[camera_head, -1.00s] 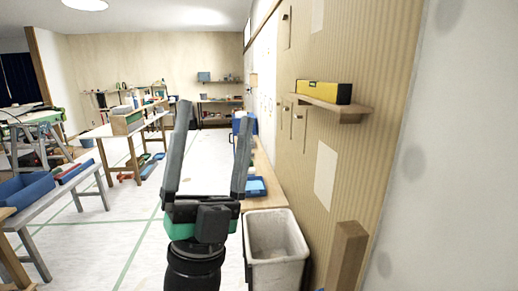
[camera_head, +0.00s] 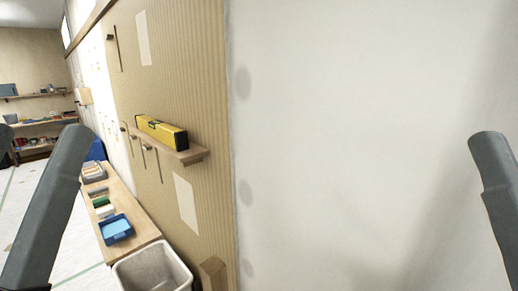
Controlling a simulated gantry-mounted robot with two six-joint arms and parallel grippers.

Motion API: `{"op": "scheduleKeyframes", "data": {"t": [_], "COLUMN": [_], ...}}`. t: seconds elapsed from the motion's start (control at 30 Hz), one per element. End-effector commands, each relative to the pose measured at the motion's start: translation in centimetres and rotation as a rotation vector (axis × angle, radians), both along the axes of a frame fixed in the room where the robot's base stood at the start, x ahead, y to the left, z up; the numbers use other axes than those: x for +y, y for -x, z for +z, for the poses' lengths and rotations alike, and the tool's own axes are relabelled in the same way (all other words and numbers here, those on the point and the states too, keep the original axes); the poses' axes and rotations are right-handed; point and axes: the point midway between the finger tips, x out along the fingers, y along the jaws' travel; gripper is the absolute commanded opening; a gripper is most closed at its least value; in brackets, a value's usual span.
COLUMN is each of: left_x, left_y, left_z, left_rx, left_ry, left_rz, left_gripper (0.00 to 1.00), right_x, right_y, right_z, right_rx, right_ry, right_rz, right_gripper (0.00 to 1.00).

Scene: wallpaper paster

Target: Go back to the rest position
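My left gripper (camera_head: 38,130) is at the left edge. One long grey finger shows fully and a dark sliver of the other shows at the edge, with a gap between them, so it is open; nothing shows between the fingers. My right gripper (camera_head: 495,190) shows at the right edge as only one grey finger in front of the white wall. Its other finger is out of the picture, so its opening cannot be told.
A yellow spirit level (camera_head: 160,131) lies on a small wall shelf (camera_head: 190,156). Below is a bench (camera_head: 142,226) with a blue tray (camera_head: 116,229), and a pale bin (camera_head: 153,272). A plain white wall (camera_head: 370,130) fills the right; open floor (camera_head: 30,190) is at left.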

Motion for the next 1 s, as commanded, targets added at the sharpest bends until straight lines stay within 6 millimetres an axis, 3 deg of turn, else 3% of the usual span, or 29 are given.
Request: {"op": "scheduleKeyframes", "data": {"t": [0.03, 0.4, 0.5, 0.63, 1.0], "left_x": [0.0, 0.0, 0.0, 0.0, 0.0], "left_y": [0.0, 0.0, 0.0, 0.0, 0.0], "left_z": [5.4, 23.2, 26.7, 28.4, 27.8], "left_rx": [0.0, 0.0, 0.0, 0.0, 0.001], "left_ry": [0.0, 0.0, 0.0, 0.0, 0.0], "left_rz": [0.0, 0.001, 0.001, 0.001, 0.001], "left_gripper": [0.87, 0.87, 0.87, 0.87, 0.87], "right_x": [0.0, 0.0, 0.0, 0.0, 0.0], "right_y": [0.0, 0.0, 0.0, 0.0, 0.0], "right_z": [5.4, 23.2, 26.7, 28.3, 27.8], "right_rx": [0.0, 0.0, 0.0, 0.001, 0.002], "right_ry": [0.0, 0.0, 0.0, 0.0, 0.0], "right_rz": [0.0, 0.0, 0.0, 0.0, 0.0], "right_gripper": [0.96, 0.96, 0.96, 0.96, 0.96]}}
